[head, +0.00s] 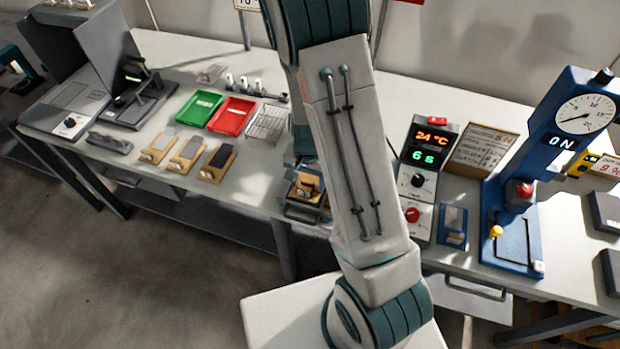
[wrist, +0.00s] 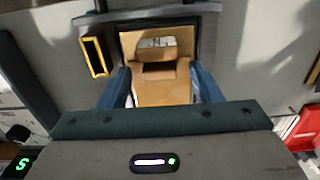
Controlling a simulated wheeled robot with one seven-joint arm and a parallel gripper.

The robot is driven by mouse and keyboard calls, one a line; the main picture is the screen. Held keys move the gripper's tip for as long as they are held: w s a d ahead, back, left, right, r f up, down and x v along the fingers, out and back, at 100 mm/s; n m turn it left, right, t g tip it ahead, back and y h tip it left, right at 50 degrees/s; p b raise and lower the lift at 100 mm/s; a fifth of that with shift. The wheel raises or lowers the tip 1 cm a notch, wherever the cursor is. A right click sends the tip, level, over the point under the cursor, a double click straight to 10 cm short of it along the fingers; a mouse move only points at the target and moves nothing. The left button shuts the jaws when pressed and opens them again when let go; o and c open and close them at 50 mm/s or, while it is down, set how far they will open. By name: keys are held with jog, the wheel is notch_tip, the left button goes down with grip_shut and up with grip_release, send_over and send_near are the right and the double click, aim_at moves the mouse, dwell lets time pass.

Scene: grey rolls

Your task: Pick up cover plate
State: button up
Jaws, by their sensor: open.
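My gripper (wrist: 163,84) is open in the wrist view, with one blue finger on each side of a tan wooden-looking block (wrist: 160,92). A small pale piece (wrist: 157,43) shows at the far end of the block. I cannot tell whether the fingers touch the block. In the head view a tan block (head: 306,188) sits in a dark fixture on the bench, partly hidden by my arm. Three tan holders with flat pieces on them, the left (head: 158,147), middle (head: 187,152) and right (head: 217,162), stand to the left. I cannot tell which piece is the cover plate.
A green tray (head: 200,108), a red tray (head: 231,114) and a metal rack (head: 267,123) lie behind the holders. A control box with displays (head: 424,165) and a blue press (head: 525,200) stand to the right. A yellow-framed part (wrist: 94,52) is beside the left finger.

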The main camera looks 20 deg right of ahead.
jog(key=c, duration=1.1)
jog(key=shift+o, duration=0.2)
